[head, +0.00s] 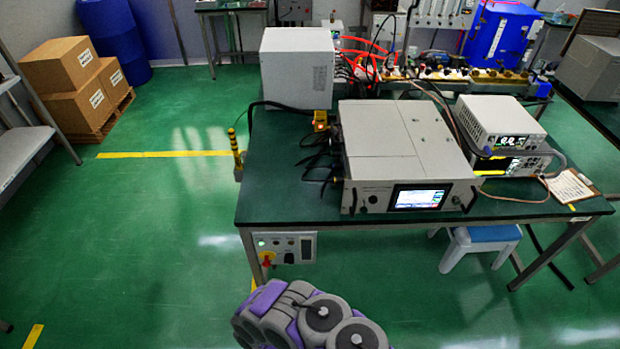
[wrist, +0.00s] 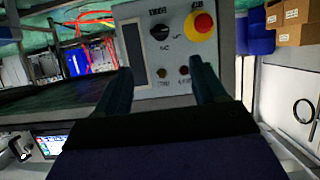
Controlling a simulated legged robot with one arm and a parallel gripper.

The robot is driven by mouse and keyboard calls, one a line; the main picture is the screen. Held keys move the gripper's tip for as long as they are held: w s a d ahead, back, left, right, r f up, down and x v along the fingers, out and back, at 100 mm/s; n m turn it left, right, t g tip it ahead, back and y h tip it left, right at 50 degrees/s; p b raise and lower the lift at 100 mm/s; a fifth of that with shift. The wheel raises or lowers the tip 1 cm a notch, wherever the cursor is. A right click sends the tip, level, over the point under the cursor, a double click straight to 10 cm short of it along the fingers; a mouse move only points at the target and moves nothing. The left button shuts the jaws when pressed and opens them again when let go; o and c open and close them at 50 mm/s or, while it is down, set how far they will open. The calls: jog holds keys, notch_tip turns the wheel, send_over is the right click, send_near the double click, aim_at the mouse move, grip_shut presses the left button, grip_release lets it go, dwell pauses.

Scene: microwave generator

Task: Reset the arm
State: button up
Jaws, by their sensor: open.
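My arm, grey and purple, shows at the bottom middle of the head view, in front of the table; its fingertips cannot be made out there. In the wrist view my gripper (wrist: 160,82) has its two dark fingers spread apart, with nothing between them. Beyond the fingers is a grey control panel (wrist: 168,50) with a red emergency button on a yellow base (wrist: 202,26), a black rotary knob (wrist: 160,28) and small buttons. In the head view this control panel (head: 286,247) hangs under the table's front left edge.
A green-topped table (head: 300,205) carries the microwave generator box (head: 405,150), meters (head: 502,125), a white cabinet (head: 297,68) and cables. A blue-topped stool (head: 485,235) stands beneath it. Cardboard boxes (head: 75,85) stand at the back left. The green floor (head: 130,240) on the left is clear.

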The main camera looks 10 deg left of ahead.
jog(key=w+d+r+m+g+h, duration=0.2)
jog(key=w+d+r+g, duration=0.15)
jog(key=w+r, duration=1)
jog(key=d+r+g, duration=0.3)
jog(key=d+r, duration=0.7)
jog(key=r, duration=0.6)
jog(key=s+d+r+m+g, duration=0.1)
jog(key=s+d+r+g, duration=0.1)
jog(key=s+d+r, duration=0.5)
jog(key=s+d+r+g, duration=0.2)
jog(key=s+d+r, duration=0.3)
jog(key=s+r, duration=0.35)
jog(key=s+d+r+g, duration=0.2)
jog(key=s+d+r, duration=0.1)
jog(key=s, duration=0.9)
jog(key=s+d+r+g+h, duration=0.1)
jog(key=s+d+r, duration=0.3)
jog(key=s, duration=0.8)
notch_tip(320, 180, up, 2)
jog(key=shift+s+r+g, duration=0.1)
jog(key=shift+s+g, duration=0.05)
jog(key=shift+g, duration=0.5)
